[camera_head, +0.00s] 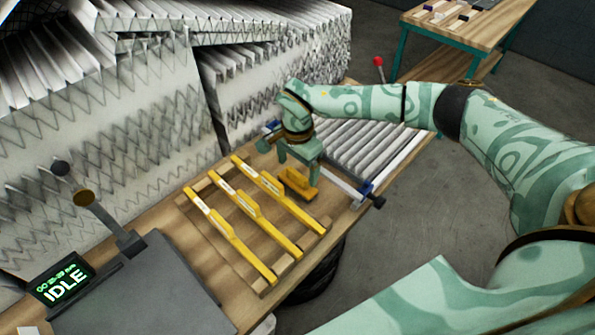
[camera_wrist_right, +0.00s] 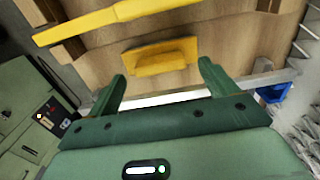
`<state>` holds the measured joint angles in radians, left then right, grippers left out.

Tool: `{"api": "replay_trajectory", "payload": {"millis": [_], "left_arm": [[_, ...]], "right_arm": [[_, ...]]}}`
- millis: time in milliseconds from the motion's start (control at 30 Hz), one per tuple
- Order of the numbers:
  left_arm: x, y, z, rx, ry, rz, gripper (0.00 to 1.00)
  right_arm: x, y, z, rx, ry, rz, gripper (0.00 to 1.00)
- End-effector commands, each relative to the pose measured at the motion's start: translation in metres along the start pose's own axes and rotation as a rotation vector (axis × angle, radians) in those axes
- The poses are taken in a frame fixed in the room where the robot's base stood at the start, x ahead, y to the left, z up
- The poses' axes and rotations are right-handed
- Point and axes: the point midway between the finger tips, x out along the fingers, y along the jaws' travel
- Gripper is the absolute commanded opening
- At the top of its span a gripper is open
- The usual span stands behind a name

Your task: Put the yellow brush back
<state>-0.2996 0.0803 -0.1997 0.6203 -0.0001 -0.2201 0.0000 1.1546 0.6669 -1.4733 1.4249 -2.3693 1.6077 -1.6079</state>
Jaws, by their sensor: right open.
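A short yellow brush (camera_head: 297,183) lies on the wooden bench, between a slatted wooden rack and a white pleated filter. My right gripper (camera_head: 299,170) is over it, pointing down. In the right wrist view the brush (camera_wrist_right: 160,57) is a yellow block with a raised grip, just ahead of the space between the two open fingertips (camera_wrist_right: 162,70). The fingers look apart from it. The bristles cannot be made out. My left gripper is out of view.
The rack (camera_head: 190,195) carries three long yellow bars (camera_head: 232,236) with pale labels. Large pleated filters (camera_head: 120,140) stand behind the bench. A dark machine with an IDLE display (camera_head: 64,282) stands at the left. A pleated filter (camera_head: 365,140) lies right of the gripper.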

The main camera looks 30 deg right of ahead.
Motion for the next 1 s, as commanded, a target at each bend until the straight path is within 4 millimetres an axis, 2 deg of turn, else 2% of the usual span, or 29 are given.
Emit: {"api": "replay_trajectory", "payload": {"millis": [33, 200, 400, 533, 833, 867, 933, 967, 1000], "left_arm": [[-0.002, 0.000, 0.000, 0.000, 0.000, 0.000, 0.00], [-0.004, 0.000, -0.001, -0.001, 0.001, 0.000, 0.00], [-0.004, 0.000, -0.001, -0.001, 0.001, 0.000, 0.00], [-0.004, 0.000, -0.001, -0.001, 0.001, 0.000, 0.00], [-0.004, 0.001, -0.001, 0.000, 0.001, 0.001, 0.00], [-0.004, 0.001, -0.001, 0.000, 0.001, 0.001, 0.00], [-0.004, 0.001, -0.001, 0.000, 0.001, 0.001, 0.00], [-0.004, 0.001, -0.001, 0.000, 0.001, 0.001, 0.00], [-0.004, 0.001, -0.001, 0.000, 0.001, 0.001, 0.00]], "right_arm": [[-0.015, -0.002, -0.001, -0.001, 0.002, -0.006, 0.85], [-0.055, -0.001, -0.001, 0.000, 0.002, -0.005, 0.85], [-0.084, 0.000, 0.000, 0.000, 0.002, -0.002, 0.85], [-0.090, 0.000, 0.000, -0.001, 0.000, 0.000, 0.85], [-0.088, 0.000, 0.004, -0.004, -0.012, -0.003, 0.85], [-0.086, -0.001, 0.011, -0.009, -0.029, -0.009, 0.85], [-0.076, -0.003, 0.041, -0.027, -0.118, -0.035, 0.85], [-0.071, -0.003, 0.062, -0.036, -0.182, -0.052, 0.85], [-0.066, -0.004, 0.096, -0.040, -0.293, -0.082, 0.85]]}}
